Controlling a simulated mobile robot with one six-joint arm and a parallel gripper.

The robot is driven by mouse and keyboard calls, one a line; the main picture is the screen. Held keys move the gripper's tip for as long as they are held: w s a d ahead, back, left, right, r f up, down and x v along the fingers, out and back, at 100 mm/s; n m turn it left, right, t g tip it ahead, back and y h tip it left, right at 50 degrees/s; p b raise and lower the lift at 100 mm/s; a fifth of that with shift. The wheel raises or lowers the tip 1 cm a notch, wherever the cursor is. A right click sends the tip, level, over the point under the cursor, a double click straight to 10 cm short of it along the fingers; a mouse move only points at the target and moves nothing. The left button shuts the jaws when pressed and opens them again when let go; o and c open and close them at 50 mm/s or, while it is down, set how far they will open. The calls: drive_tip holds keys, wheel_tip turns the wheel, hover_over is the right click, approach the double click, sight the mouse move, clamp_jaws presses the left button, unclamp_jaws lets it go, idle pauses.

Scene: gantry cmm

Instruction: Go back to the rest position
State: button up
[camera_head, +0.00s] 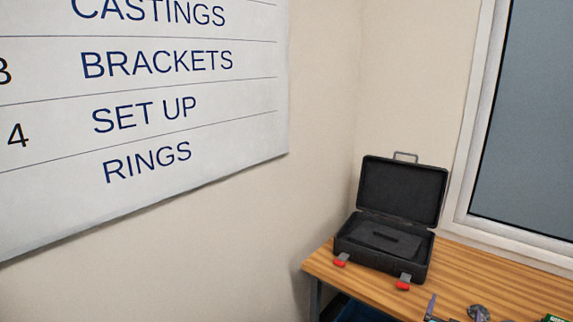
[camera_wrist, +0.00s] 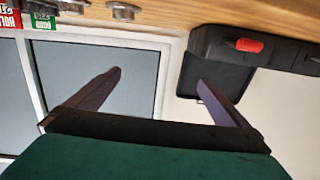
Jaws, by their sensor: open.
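My gripper (camera_wrist: 158,88) shows in the wrist view, with its two dark fingers spread wide apart and nothing between them. That view looks upside down, with the wooden bench along its top edge. The fingers point towards the window and the wall beside the case.
An open black case (camera_head: 385,243) with red latches stands on the wooden bench (camera_head: 470,268) at right. Small metal parts (camera_head: 478,312) lie near the bottom edge. A whiteboard (camera_head: 150,90) hangs on the left wall. A window (camera_head: 525,130) is at far right.

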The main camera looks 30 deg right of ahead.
drive_tip(key=w+a+f+n+t+y+b, duration=0.2)
drive_tip(key=w+a+f, duration=0.4)
drive_tip(key=w+a, duration=0.4)
drive_tip(key=w+a+f+n+t+y+b, duration=0.25)
drive_tip(key=w+a+f, duration=0.25)
drive_tip(key=w+a, duration=0.5)
drive_tip(key=w+a+f+n+g+y+b, duration=0.1)
drive_tip(key=w+a+f+n+y+b, duration=0.3)
drive_tip(key=a+f, duration=0.6)
drive_tip(key=w+a+f+g+y+p, duration=0.1)
drive_tip(key=w+a+f+y, duration=0.2)
drive_tip(key=w+a+f, duration=0.65)
drive_tip(key=s+a+f+n+g+y+b, duration=0.1)
drive_tip(key=s+a+f+g, duration=0.1)
drive_tip(key=s+a+f, duration=0.45)
drive_tip(key=s+a+f+n+g+y+b, duration=0.15)
drive_tip(key=s+a+f, duration=0.25)
drive_tip(key=a, duration=0.5)
drive_tip(key=s+a+f+n+g+y+b, duration=0.1)
drive_tip(key=s+a+f+g, duration=0.2)
drive_tip(key=s+a+f, duration=0.35)
drive_tip(key=s+a+r+g, duration=0.1)
drive_tip(key=s+g, duration=0.3)
drive_tip(key=s, duration=0.5)
drive_tip(key=s+a+r+n+g, duration=0.1)
drive_tip(key=s+a+g, duration=0.2)
drive_tip(key=s, duration=0.7)
drive_tip(key=shift+a+g, duration=0.4)
drive_tip(key=shift+g, duration=0.8)
